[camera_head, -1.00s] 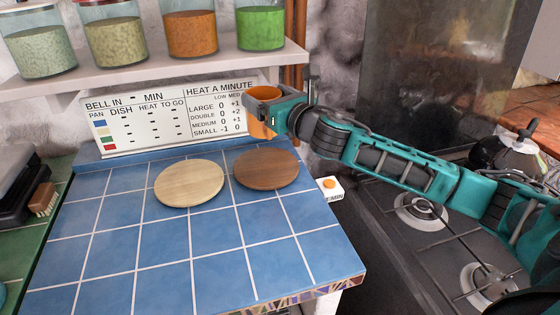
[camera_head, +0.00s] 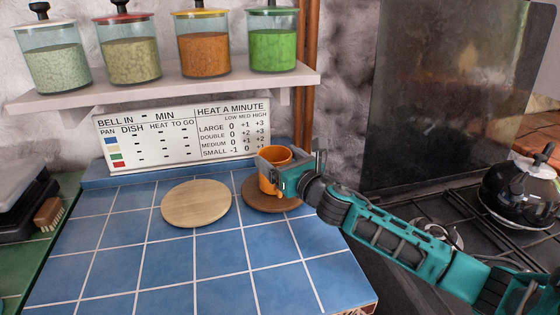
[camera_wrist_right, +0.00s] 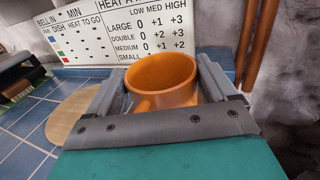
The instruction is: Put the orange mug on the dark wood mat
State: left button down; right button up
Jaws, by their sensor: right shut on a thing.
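The orange mug (camera_head: 270,184) is at the dark wood mat (camera_head: 258,203) in the head view, upright and over the mat's surface. Whether its base touches the mat is hard to tell. My right gripper (camera_head: 277,176) is shut on the mug from the right side. In the right wrist view the mug (camera_wrist_right: 162,82) sits between the two fingers of my right gripper (camera_wrist_right: 165,95), its open rim facing up. The mug and gripper hide part of the dark mat. My left gripper is not in view.
A light wood mat (camera_head: 196,204) lies left of the dark mat on the blue tiles (camera_head: 125,250). A white sign board (camera_head: 180,135) stands behind. A shelf (camera_head: 180,88) with jars is above. The stove (camera_head: 450,215) with a black kettle (camera_head: 522,190) is at the right.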

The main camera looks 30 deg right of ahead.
jog(key=shift+f, duration=0.1)
jog(key=o, duration=1.4)
jog(key=shift+r, duration=0.3)
jog(key=s+b, duration=0.1)
jog(key=s, duration=1.1)
jog(key=shift+d+f, duration=0.15)
jog(key=shift+d, duration=0.2)
